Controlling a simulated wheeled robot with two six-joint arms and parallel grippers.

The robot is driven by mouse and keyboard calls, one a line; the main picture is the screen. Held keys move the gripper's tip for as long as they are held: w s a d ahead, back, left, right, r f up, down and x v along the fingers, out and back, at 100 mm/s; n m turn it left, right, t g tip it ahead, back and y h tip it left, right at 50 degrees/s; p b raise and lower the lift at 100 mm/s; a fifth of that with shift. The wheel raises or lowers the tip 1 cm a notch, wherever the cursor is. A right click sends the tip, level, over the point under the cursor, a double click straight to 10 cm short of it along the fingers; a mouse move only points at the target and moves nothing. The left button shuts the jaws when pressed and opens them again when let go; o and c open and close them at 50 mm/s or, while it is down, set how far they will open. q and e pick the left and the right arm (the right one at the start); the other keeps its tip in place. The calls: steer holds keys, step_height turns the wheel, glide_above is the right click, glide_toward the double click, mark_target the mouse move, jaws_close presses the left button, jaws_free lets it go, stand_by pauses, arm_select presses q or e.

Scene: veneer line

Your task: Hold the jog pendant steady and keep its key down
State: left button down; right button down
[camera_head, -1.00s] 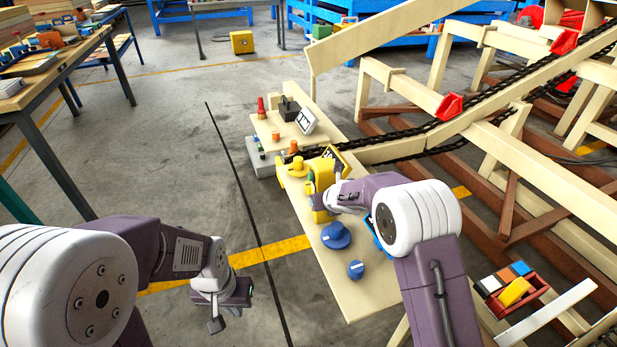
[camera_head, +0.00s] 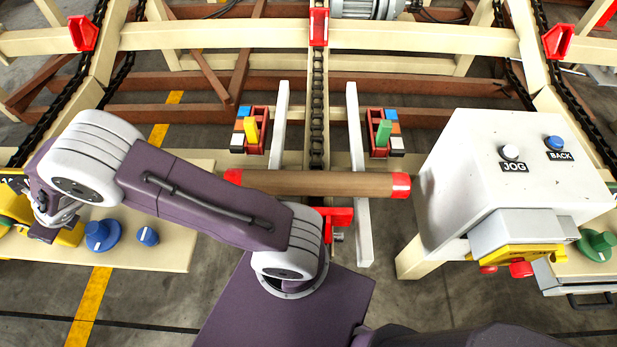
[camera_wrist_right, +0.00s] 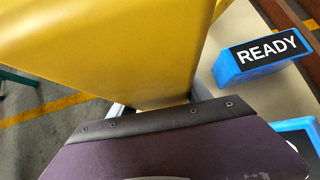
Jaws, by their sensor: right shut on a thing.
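The jog pendant (camera_head: 72,236) is a yellow block at the far left of the head view, over the cream side table. My right arm reaches across to it, and my right gripper (camera_head: 45,232) is shut on it. In the right wrist view the pendant (camera_wrist_right: 110,45) is a large yellow face filling the upper left, close against my gripper's dark edge. The pendant's key is hidden in both views, so I cannot see whether it is down. My left gripper is outside the views.
A blue READY sign (camera_wrist_right: 262,55) stands beside the pendant. A blue knob (camera_head: 102,236) is close to my right gripper. A brown round bar (camera_head: 320,183) with red ends lies across the middle rails. A white box (camera_head: 500,185) with JOG and BACK buttons stands at right.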

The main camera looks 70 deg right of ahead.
steer(key=shift+f, duration=0.1)
steer(key=c, duration=0.5)
jaws_free()
steer(key=shift+o, duration=0.5)
